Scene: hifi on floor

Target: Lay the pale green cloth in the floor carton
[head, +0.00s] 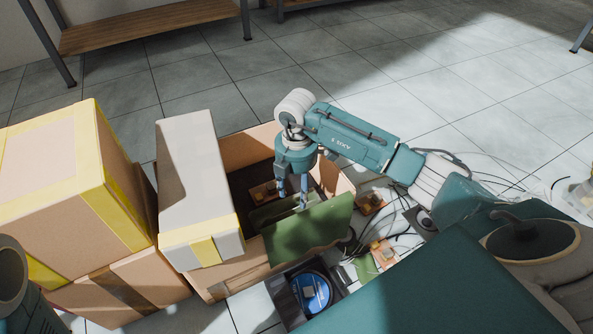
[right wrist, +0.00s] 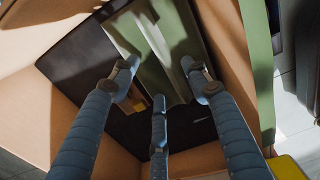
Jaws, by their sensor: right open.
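The floor carton (head: 245,147) stands open on the tiles in the middle of the head view. The pale green cloth (head: 312,232) lies partly inside it and is draped over its near right wall. In the right wrist view the cloth's folded part (right wrist: 152,42) lies inside the carton, and a strip hangs at the right. My right gripper (head: 292,198) reaches down into the carton over the cloth. Its fingers (right wrist: 160,80) are spread apart around the cloth's fold; whether they touch it is unclear. My left gripper is out of view.
A dark panel (right wrist: 85,65) lies in the carton under the cloth. A tall grey-white box (head: 190,170) stands against the carton's left side. Yellow-taped cartons (head: 55,190) are stacked farther left. Cables, small parts and a blue disc (head: 311,292) clutter the floor at right.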

